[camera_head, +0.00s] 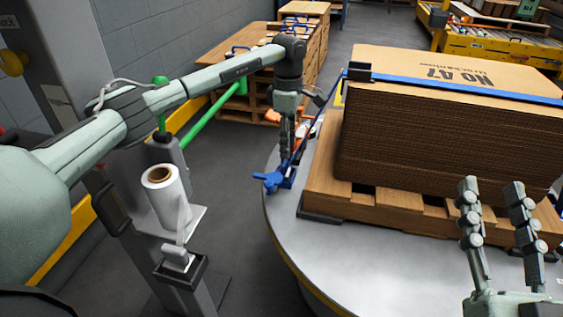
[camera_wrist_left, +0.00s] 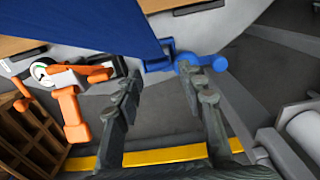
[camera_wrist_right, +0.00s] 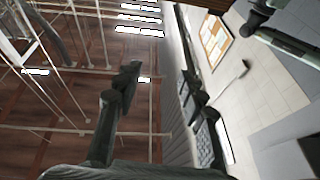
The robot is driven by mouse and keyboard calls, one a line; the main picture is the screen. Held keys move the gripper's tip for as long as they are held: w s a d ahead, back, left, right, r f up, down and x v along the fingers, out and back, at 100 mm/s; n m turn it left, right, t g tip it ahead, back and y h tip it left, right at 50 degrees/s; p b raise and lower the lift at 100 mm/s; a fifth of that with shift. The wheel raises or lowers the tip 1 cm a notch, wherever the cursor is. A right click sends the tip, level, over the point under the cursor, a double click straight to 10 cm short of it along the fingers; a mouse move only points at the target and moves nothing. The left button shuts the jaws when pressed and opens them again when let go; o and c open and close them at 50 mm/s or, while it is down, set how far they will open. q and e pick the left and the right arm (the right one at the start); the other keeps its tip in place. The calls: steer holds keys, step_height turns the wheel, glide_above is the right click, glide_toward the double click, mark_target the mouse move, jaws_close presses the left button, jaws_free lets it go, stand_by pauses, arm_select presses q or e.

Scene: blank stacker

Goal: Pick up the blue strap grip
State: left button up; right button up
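The blue strap grip (camera_head: 273,180) hangs at the lower end of the blue strap (camera_head: 320,118), by the left edge of the round turntable. In the left wrist view the grip (camera_wrist_left: 200,62) shows just beyond my fingertips, a little right of centre. My left gripper (camera_head: 287,155) points down just above and behind the grip. Its fingers (camera_wrist_left: 157,78) are apart with nothing between them, and I cannot tell whether one touches the grip. My right gripper (camera_head: 492,188) is raised at the lower right with its fingers apart and empty, pointing up in its wrist view (camera_wrist_right: 160,78).
A cardboard stack (camera_head: 430,125) stands on a wooden pallet (camera_head: 375,205) on the round turntable (camera_head: 340,260). An orange tool (camera_wrist_left: 70,105) is left of my left gripper. A film roll (camera_head: 165,190) stands on a holder at left. A green bar (camera_head: 212,118) is behind.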

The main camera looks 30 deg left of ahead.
mark_target(285, 162)
arm_select(q)
steer(key=shift+w+a, duration=0.25)
steer(key=shift+w+a+f, duration=0.1)
steer(key=shift+f, duration=0.15)
steer(key=f, duration=0.3)
steer(key=f+b, duration=0.1)
steer(key=f, duration=0.3)
steer(key=shift+s+a+f, duration=0.15)
steer(key=shift+s, duration=0.05)
arm_select(e)
step_height(285, 162, up, 2)
steer(key=shift+s+d+r+t, duration=0.1)
steer(key=shift+d+t, duration=0.05)
steer(key=shift+t, duration=0.75)
arm_select(q)
jaws_close()
